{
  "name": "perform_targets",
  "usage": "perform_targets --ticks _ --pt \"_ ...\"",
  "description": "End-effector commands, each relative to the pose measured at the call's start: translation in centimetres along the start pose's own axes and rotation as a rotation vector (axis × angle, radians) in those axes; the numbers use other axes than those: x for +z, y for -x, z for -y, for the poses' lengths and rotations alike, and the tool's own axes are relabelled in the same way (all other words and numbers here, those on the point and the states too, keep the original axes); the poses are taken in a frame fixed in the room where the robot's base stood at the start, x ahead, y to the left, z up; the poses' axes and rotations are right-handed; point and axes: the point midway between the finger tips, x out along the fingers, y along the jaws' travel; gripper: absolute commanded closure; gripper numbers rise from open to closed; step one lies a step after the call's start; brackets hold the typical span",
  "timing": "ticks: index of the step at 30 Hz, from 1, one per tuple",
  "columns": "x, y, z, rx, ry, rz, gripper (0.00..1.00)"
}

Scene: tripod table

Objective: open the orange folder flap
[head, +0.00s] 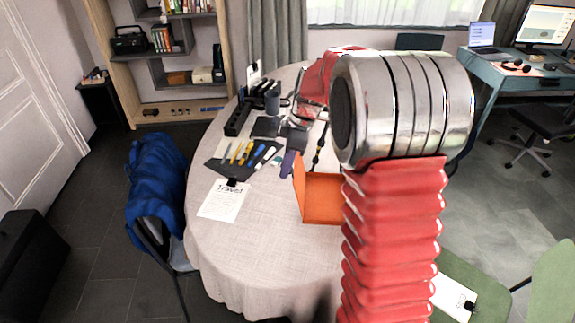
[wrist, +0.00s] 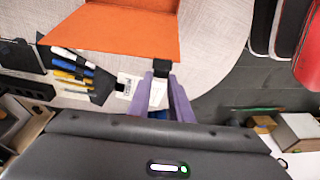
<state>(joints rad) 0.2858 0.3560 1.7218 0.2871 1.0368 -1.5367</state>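The orange folder (head: 322,204) lies on the round table, partly hidden by my arm in the head view. Its flap (head: 299,184) stands raised along the folder's left side. A broad orange panel of the folder (wrist: 120,28) fills the top of the wrist view; I cannot tell there how much is flap. My gripper has purple fingers, which show beside the flap's upper far end in the head view (head: 289,163). The fingertips appear just short of the orange edge; contact cannot be told.
A dark mat with several pens (head: 247,152) and a white printed sheet (head: 224,200) with a black clip lie left of the folder. A black organizer (head: 238,118) stands behind. The front left of the table (head: 235,255) is clear. A chair with a blue jacket (head: 157,178) stands left.

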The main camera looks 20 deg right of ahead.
Motion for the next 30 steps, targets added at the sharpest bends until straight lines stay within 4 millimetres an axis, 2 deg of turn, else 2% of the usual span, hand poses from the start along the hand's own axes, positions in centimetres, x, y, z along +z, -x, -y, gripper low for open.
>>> perform_targets --ticks 14,23,24,30 --pt "-1.4 -1.1 0.0 -0.002 0.001 0.0 0.86" --pt "-1.5 -1.1 0.1 -0.002 0.0 0.0 0.86" --pt "-1.5 -1.1 0.1 -0.002 0.0 0.0 0.8" --pt "-1.5 -1.1 0.0 -0.001 0.001 0.0 0.66"
